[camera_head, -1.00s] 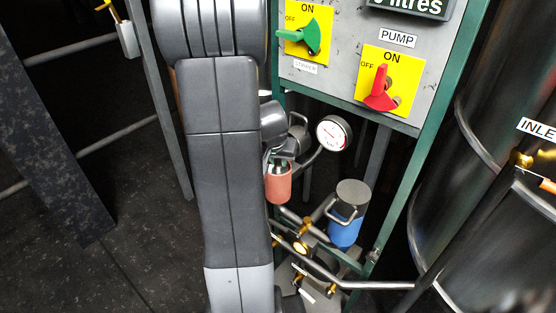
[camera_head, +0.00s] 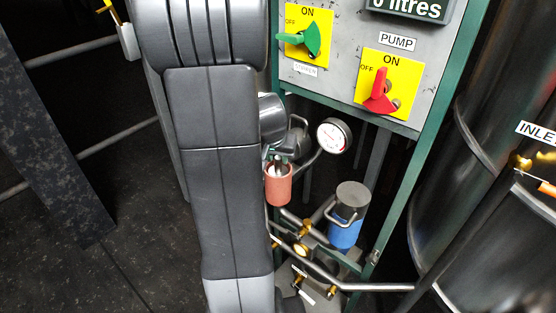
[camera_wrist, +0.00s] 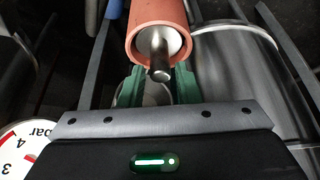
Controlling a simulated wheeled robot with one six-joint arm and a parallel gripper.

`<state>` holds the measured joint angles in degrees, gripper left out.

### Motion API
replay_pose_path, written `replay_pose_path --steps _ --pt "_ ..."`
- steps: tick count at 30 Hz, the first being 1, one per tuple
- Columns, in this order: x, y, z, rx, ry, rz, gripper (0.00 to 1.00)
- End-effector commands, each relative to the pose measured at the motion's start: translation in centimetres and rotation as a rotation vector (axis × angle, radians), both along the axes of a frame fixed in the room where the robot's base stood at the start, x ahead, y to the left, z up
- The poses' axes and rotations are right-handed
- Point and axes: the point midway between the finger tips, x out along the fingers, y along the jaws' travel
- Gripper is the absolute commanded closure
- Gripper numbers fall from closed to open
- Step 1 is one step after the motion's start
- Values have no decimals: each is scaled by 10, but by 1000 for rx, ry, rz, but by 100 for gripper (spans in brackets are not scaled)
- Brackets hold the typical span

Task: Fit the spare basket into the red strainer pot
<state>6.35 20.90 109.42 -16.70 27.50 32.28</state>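The red strainer pot (camera_head: 279,187) stands upright beside the pipework in the head view. It also shows at the top of the wrist view (camera_wrist: 157,11), its round mouth facing me. Inside the mouth is a pale round part, which looks like the basket (camera_wrist: 174,44), with a metal stem (camera_wrist: 158,62) sticking out towards me. My gripper (camera_wrist: 158,74) has two green fingers, one either side of the stem, with a gap visible between. It looks open, at the pot's mouth. In the head view my gripper (camera_head: 278,160) is partly hidden by my arm. How deep the basket sits is unclear.
A blue pot with a grey lid and bail handle (camera_head: 347,220) stands to the right. A pressure gauge (camera_head: 334,135) is close above the red pot. Pipes with brass fittings (camera_head: 302,249) run below. The switch panel (camera_head: 350,70) and black tank (camera_head: 470,150) stand right.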

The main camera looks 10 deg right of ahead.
Motion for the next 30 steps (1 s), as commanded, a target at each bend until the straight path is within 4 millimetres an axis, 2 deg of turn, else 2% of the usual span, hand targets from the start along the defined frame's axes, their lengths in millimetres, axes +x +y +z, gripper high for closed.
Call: replay_pose_path --steps 1,6,12,18,30 --pt "-3 2 12 -2 -6 1 70" --pt "-15 7 40 -1 -5 0 70" --pt "-26 13 66 -1 -5 0 70" --pt "-31 15 77 -1 -1 0 70" --pt "-32 15 77 -1 0 0 70"
